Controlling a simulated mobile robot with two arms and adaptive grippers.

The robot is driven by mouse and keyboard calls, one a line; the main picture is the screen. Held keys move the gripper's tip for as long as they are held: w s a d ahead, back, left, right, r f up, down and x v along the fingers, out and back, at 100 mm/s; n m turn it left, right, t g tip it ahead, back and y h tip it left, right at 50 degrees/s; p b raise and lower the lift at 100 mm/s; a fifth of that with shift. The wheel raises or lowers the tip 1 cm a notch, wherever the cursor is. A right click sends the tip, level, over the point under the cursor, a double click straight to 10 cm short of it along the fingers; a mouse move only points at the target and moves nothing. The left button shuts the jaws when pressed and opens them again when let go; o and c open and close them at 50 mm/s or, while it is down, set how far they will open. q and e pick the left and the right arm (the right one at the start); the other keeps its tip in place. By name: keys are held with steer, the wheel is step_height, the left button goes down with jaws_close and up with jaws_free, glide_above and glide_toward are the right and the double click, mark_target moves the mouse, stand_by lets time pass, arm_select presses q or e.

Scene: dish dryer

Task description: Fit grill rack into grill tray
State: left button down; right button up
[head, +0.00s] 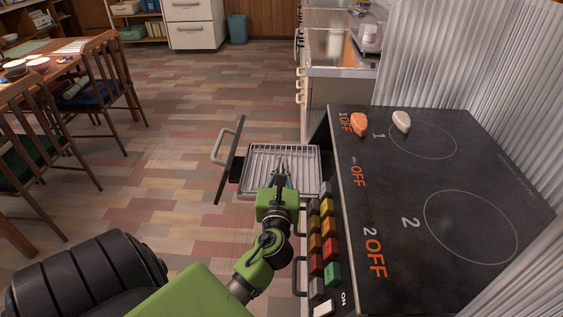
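The grill rack (262,156), a light metal grid of parallel bars, lies over the pulled-out grill tray (316,178) at the cooker's front left. I cannot tell whether the rack sits fully down inside the tray's rim. My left gripper (281,168) is over the near middle of the rack, with its fingers pointing away from me. The fingers look narrow and close to the bars; whether they are open or shut on a bar is too small to tell. The gripper and forearm hide the rack's near middle part. My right gripper is not in view.
The open grill door (229,160) with its handle stands left of the tray. The black cooker top (400,200) is on the right, with coloured buttons (324,240) along its front edge. Chairs (100,75) and a table stand far left. The floor left of the door is clear.

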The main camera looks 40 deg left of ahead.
arm_select(q)
steer(key=shift+f, duration=0.2)
steer(key=c, duration=2.2)
jaws_free()
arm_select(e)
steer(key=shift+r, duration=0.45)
arm_select(q)
steer(key=shift+s+d, duration=0.1)
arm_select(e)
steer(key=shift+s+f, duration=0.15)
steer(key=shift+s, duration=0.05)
arm_select(q)
steer(key=v, duration=1.1)
steer(key=shift+s+d, duration=0.2)
steer(key=shift+s, duration=0.15)
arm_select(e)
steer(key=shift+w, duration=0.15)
